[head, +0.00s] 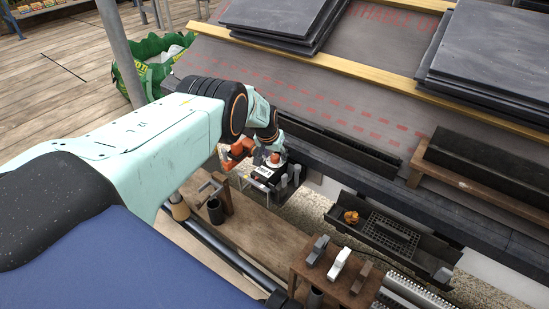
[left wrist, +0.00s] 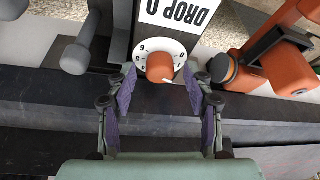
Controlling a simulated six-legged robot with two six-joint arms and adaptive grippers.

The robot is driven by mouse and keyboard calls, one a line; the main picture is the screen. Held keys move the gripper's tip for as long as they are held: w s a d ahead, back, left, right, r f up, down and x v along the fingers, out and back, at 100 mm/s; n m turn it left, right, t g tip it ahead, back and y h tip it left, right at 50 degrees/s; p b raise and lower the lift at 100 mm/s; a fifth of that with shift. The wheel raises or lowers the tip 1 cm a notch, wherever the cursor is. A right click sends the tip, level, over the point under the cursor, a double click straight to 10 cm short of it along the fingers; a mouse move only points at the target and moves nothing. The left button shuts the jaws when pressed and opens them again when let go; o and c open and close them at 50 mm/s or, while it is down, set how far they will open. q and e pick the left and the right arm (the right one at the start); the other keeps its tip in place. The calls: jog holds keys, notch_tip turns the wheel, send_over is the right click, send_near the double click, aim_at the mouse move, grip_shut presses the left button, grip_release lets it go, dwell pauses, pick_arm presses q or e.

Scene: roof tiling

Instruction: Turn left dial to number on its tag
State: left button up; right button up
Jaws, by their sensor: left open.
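The dial (left wrist: 160,68) has an orange knob on a white numbered ring; it shows in the left wrist view between my left gripper's fingers (left wrist: 160,95). Digits such as 6, 5 and 4 show on the ring's left side. A small white pointer mark shows at the knob's lower right. A white tag (left wrist: 178,15) reads "DROP" and a cut-off character, upside down. My left gripper is open, one finger on each side of the knob; whether they touch it I cannot tell. In the head view the gripper (head: 274,150) is at the dial (head: 273,160). My right gripper is not in view.
An orange tool (left wrist: 285,68) with a black knob stands close right of the fingers. Grey cylindrical posts (left wrist: 75,58) stand close on the left. In the head view, a black tray (head: 385,240) hangs to the right, and slates (head: 495,50) lie stacked on the roof.

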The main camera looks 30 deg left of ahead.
pick_arm(q)
grip_shut()
dwell(0.6)
